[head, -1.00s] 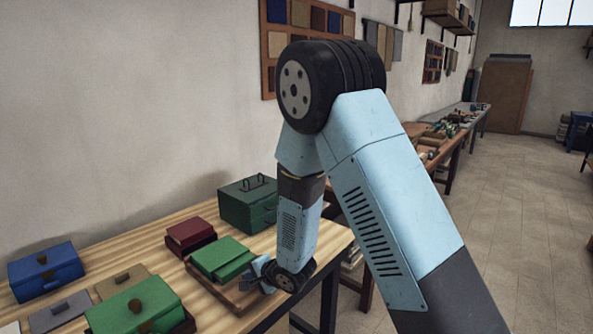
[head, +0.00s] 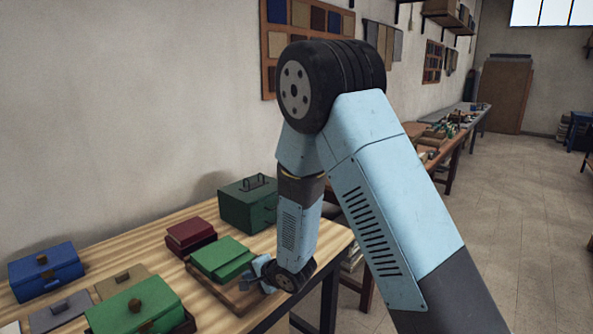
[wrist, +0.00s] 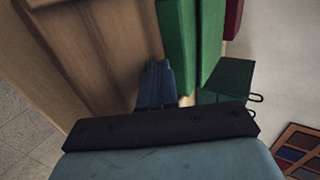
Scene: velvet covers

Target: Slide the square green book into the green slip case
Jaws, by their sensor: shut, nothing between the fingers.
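Two green pieces sit together on a brown wooden board near the table's front edge. The larger, higher one, toward the wall, looks like the green slip case (head: 216,252). The lower slab on its front right side looks like the square green book (head: 236,267). In the wrist view they are the right green piece (wrist: 211,40) and the left green piece (wrist: 177,45), side by side. I cannot tell how far one is inside the other. My gripper (head: 259,267) is shut and empty, low beside the book's right end; whether it touches is unclear.
The wooden board (head: 232,294) lies under the green pieces. A dark red box (head: 190,234) is behind them, and a green box with handles (head: 248,204) stands at the back right. Blue (head: 45,270), grey, tan and green (head: 137,308) lidded boxes fill the left. Floor lies beyond the table's right edge.

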